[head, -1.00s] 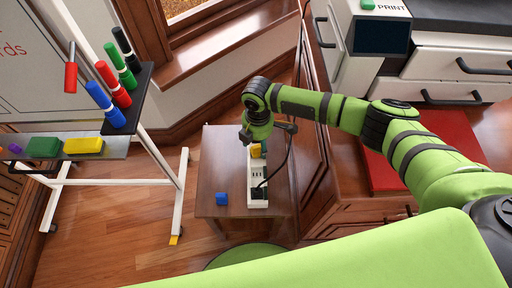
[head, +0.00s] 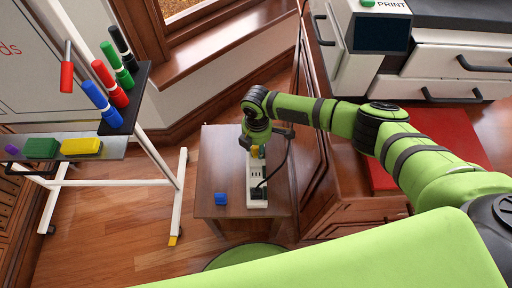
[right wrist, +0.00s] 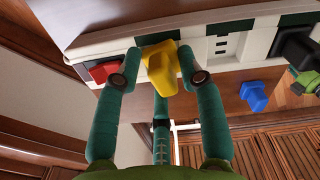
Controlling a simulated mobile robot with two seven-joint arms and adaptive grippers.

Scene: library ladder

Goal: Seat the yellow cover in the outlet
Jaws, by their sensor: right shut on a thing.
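The yellow cover (right wrist: 161,68) is between the two teal fingers of my right gripper (right wrist: 160,78), which is shut on it. Its far end overlaps the face of the white power strip (right wrist: 200,50) beside a dark green square; I cannot tell whether it is in the outlet. In the head view my right gripper (head: 257,142) is over the far end of the strip (head: 257,190), with a little of the yellow cover (head: 256,150) showing below it. My left gripper is not in view.
A red cover (right wrist: 105,70) sits on the strip to the left of the fingers. A black plug (right wrist: 297,46) with a cord is at the right. A blue cover (head: 221,199) lies on the small wooden table (head: 225,160). A marker stand (head: 130,95) is at the left.

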